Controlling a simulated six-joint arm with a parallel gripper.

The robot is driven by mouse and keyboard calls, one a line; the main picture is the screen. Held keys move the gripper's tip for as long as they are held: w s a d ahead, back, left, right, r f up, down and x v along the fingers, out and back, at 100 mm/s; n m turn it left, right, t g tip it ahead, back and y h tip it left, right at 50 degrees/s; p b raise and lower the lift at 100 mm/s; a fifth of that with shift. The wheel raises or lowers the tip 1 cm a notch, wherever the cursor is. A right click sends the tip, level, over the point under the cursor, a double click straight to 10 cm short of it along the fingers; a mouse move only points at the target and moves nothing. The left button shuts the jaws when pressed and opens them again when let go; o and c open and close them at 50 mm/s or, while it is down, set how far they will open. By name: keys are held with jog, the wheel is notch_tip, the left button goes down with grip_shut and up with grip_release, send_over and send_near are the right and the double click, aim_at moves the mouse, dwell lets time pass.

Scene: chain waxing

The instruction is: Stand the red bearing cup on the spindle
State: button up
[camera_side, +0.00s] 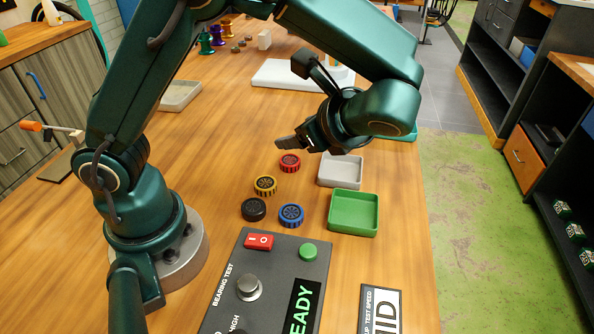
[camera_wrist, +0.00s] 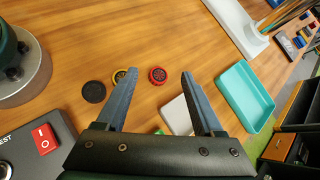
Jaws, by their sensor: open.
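The red bearing cup (camera_side: 289,163) lies flat on the wooden table, the farthest of a small group of round cups. My gripper (camera_side: 287,142) is above the table near it, its jaws pointing left in the side view. In the wrist view the red cup (camera_wrist: 157,75) appears between the tips of my open, empty jaws (camera_wrist: 160,76), below them and clear of both. A white base (camera_side: 275,75) stands farther back, with an upright part partly hidden by my arm. I cannot clearly make out the spindle.
Yellow (camera_side: 265,185), black (camera_side: 253,209) and blue (camera_side: 291,215) cups lie close by. Grey (camera_side: 341,171) and green (camera_side: 354,213) trays stand to the right, and a teal tray (camera_wrist: 245,95) farther off. A control box (camera_side: 270,285) is in front. Table left of the cups is clear.

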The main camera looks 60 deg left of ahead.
aim_at(292, 163)
jog(key=d+f+m+y, duration=0.1)
jog(key=f, duration=0.1)
jog(key=d+f+m+t, duration=0.1)
jog(key=d+f+m, duration=0.1)
jog(key=f, duration=0.1)
jog(key=d+f+m+t+y, duration=0.1)
jog(key=f, duration=0.1)
jog(key=shift+w+d+f+m+y, duration=0.15)
jog(key=shift+d+f+m+y, duration=0.15)
jog(key=shift+f+m, duration=0.1)
jog(key=shift+f, duration=0.25)
jog(key=x, duration=1.1)
jog(key=shift+a, duration=0.35)
grip_shut()
